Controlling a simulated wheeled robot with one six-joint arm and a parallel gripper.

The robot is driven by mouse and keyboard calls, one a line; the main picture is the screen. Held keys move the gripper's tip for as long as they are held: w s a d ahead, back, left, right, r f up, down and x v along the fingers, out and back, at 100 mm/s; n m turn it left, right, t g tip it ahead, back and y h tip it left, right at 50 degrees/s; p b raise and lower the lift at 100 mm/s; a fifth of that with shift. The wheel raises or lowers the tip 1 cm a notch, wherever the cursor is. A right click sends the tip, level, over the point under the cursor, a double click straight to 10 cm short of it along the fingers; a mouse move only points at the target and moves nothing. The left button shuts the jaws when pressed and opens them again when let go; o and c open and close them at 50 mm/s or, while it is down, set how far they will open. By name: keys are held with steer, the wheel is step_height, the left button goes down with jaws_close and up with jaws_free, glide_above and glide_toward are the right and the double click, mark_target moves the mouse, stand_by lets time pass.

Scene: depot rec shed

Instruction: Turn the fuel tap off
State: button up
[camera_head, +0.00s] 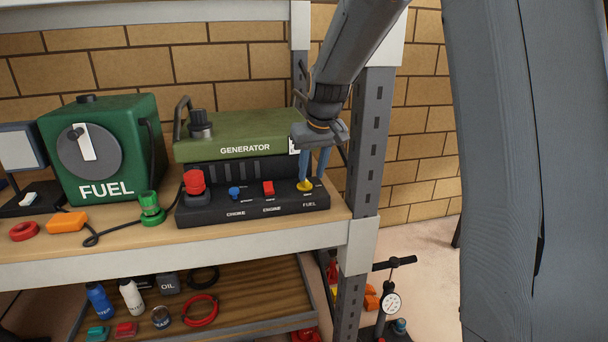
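The generator (238,149) stands on the shelf, with a green top and a black front panel. Its yellow fuel tap (305,186) is at the panel's right end, above a small "FUEL" label. My gripper (312,178) reaches down over this end from above. Its two blue fingers show a gap between them, and the left fingertip is at or just above the tap. I cannot tell whether it touches. The fingers partly cover the tap, so the way its handle points is unclear.
Left of the tap are a red switch (268,188), a blue knob (234,192) and a red button (194,182). A green fuel box (107,150) with a grey dial stands further left. A grey shelf post (371,135) rises close right of my gripper.

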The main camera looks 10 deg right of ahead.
mark_target(305, 183)
steer(key=w+r, duration=0.2)
steer(key=w, duration=0.3)
steer(key=p+x, duration=0.2)
steer(key=x, duration=0.5)
steer(key=shift+f, duration=0.2)
steer(key=shift+t, duration=0.3)
jaws_close()
